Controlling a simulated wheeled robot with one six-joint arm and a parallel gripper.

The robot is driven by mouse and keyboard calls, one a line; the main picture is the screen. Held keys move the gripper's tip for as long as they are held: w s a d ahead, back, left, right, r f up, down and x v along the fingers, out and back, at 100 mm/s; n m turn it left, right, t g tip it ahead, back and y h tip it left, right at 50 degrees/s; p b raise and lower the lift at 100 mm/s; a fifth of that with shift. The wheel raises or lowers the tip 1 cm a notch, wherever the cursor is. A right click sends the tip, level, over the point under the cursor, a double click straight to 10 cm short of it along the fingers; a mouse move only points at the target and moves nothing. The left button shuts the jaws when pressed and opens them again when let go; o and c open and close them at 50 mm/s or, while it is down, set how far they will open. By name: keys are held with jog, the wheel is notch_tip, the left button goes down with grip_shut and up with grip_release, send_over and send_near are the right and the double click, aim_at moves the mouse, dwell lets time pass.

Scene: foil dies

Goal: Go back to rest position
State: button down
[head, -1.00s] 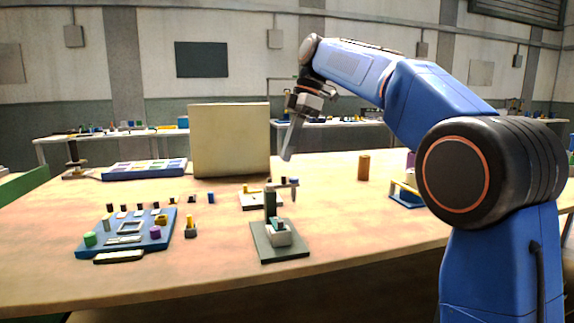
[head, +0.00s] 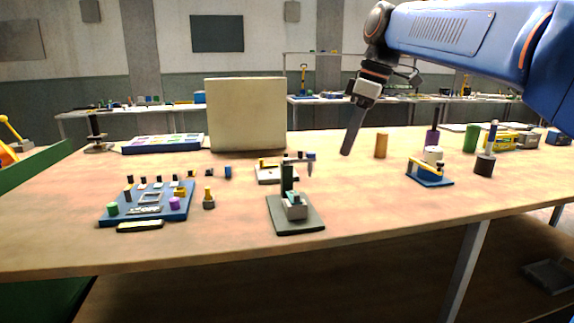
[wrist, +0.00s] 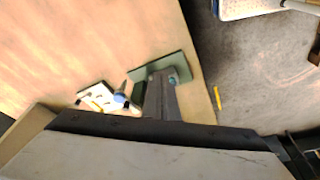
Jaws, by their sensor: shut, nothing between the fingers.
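My gripper (head: 348,143) hangs above the table (head: 240,243) in the head view, its fingers together and empty, pointing down and slightly left. It is right of the small press on a dark green base (head: 296,216) and appears left of an orange-brown cylinder (head: 381,146). My blue arm reaches in from the upper right. In the wrist view the shut fingers (wrist: 163,90) point toward the green press base (wrist: 180,64), which they partly cover.
A blue board with small pieces (head: 150,212) lies at the left. A cream upright panel (head: 246,114) stands at the back. A blue-based device (head: 430,173) and several cylinders stand to the right. The table's front right is clear.

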jog(key=s+d+f+m+t+h, duration=0.1)
jog(key=s+d+f+m, duration=0.3)
jog(key=s+f, duration=0.5)
jog(key=s+d+f+m+t+h, duration=0.1)
jog(key=s+d+f+m, duration=0.4)
jog(key=s+f, duration=0.4)
jog(key=s+d+f+m+t+h, duration=0.1)
jog(key=s+d+f+m, duration=0.3)
jog(key=s+f, duration=0.5)
notch_tip(320, 180, down, 3)
jog(key=shift+d+r+m+t, duration=0.1)
jog(key=shift+d+m+t, duration=0.25)
jog(key=shift+d, duration=0.45)
